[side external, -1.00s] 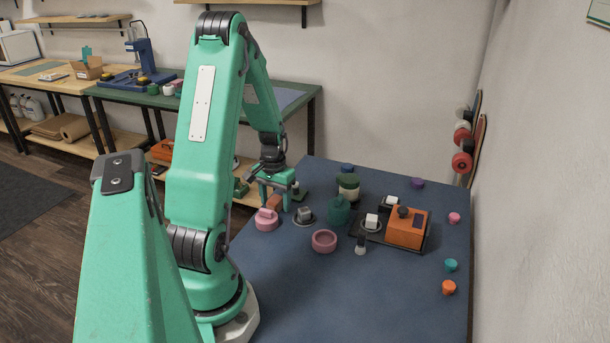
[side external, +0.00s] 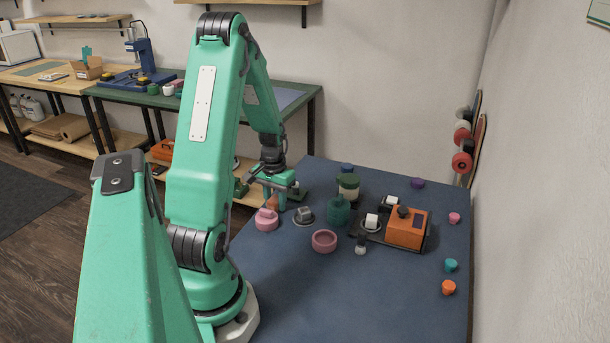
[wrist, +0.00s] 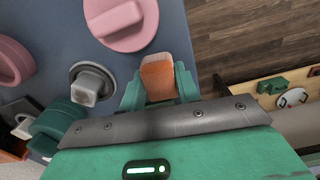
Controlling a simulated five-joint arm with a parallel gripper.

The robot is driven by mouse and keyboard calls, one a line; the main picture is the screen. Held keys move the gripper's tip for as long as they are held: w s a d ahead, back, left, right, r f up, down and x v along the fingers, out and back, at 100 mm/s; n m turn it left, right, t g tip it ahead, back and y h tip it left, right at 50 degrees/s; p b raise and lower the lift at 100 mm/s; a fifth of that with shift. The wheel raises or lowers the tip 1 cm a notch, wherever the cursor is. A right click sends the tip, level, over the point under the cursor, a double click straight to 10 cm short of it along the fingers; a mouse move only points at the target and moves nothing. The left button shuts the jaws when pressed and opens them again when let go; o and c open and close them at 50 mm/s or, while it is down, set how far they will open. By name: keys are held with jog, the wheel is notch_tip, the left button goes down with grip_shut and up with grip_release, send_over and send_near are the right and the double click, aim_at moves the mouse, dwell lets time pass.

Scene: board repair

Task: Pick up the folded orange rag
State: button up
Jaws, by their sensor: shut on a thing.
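The folded orange rag (wrist: 158,76) is between the two fingers of my gripper (wrist: 160,92) in the wrist view, and the fingers are shut on it. In the side external view my gripper (side external: 273,196) is low over the left edge of the blue table, and a little of the orange rag (side external: 272,203) shows below it. I cannot tell whether the rag still touches the table.
The front of the table is clear.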

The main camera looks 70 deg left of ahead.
aim_at(276, 200)
jog(key=shift+r, duration=0.1)
jog(key=shift+r, duration=0.65)
jog(key=r, duration=0.3)
jog(key=shift+w+d, duration=0.15)
jog(key=shift+d, duration=0.1)
jog(key=w+d+r, duration=0.4)
jog(key=d+r, duration=0.2)
jog(key=d, duration=0.4)
jog(key=shift+d+r, duration=0.2)
jog(key=shift+r, duration=0.05)
jog(key=shift+w, duration=0.1)
jog(key=o, duration=0.4)
jog(key=c, duration=0.3)
jog(key=shift+n, duration=0.3)
